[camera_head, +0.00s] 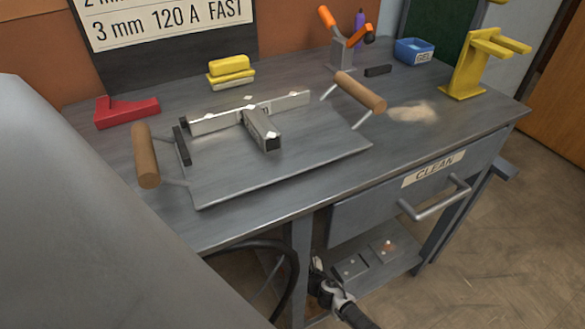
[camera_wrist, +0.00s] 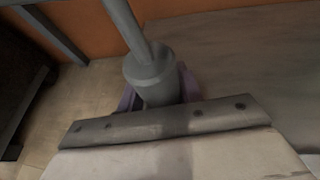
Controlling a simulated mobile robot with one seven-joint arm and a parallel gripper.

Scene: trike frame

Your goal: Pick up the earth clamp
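What looks like the earth clamp (camera_head: 332,292) is low at the front of the workbench, by the bench leg and lower shelf in the head view. It has grey metal jaws and a dark handle running down to the bottom edge. Whether it grips the bench or only hangs there, I cannot tell. The head view does not show my gripper. In the wrist view a pale block with a bolted metal bar fills the bottom, and a grey cylinder with a rod stands beyond it between purple pieces. I cannot make out my fingers or their opening there.
The workbench (camera_head: 230,222) carries a metal plate with wooden handles (camera_head: 145,155), a red bracket (camera_head: 128,110), yellow blocks (camera_head: 231,68), a blue gel tub (camera_head: 413,50) and a yellow stand (camera_head: 473,65). A drawer handle (camera_head: 436,200) sticks out in front. A black cable (camera_head: 291,270) loops below. Floor at right is clear.

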